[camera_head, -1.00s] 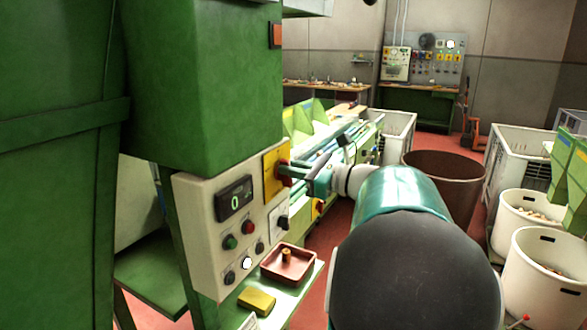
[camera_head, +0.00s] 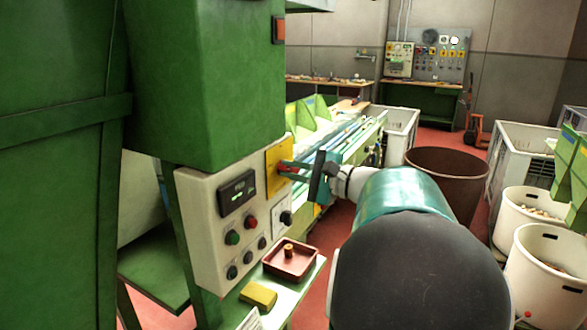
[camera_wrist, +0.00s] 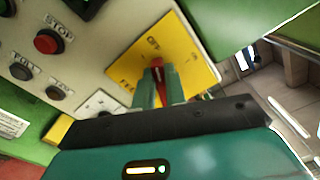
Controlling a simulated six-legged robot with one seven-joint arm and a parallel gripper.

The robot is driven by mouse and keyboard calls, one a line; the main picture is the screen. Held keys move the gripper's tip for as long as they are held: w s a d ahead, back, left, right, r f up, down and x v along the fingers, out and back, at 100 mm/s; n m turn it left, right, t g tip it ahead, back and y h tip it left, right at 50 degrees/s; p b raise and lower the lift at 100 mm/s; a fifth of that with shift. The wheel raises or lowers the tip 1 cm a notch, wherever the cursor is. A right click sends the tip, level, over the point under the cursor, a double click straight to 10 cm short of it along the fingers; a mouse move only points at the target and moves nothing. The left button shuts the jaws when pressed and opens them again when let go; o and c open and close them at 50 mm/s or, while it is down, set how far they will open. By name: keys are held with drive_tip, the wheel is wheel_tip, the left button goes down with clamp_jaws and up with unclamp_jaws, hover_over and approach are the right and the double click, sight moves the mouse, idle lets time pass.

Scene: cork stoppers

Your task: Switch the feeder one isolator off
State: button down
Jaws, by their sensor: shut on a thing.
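The isolator is a red handle (camera_wrist: 157,69) on a yellow plate (camera_wrist: 182,58), fixed to the right end of the pale control panel (camera_head: 206,202). Lettering that looks like OFF stands on the plate just above the handle in the wrist view; other lettering is partly hidden. My gripper (camera_wrist: 158,86) is shut on the red handle, one teal finger on each side of it. In the head view my gripper (camera_head: 290,170) reaches the yellow plate (camera_head: 273,160) from the right, its palm turned upright. The fingers hide part of the handle.
A display (camera_head: 238,193), green button (camera_head: 233,237), red STOP button (camera_head: 250,221) and black selector (camera_head: 286,217) sit close by on the panel. A red tray (camera_head: 302,262) and yellow block (camera_head: 259,295) lie on the shelf below.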

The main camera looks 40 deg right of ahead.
drive_tip(key=n, duration=0.5)
drive_tip(key=shift+a+f, duration=0.1)
drive_tip(key=shift+f, duration=0.3)
drive_tip(key=c, duration=1.4)
unclamp_jaws()
drive_tip(key=shift+c, duration=0.2)
drive_tip(key=shift+s, duration=0.15)
drive_tip(key=v, duration=1.3)
drive_tip(key=shift+s, duration=0.35)
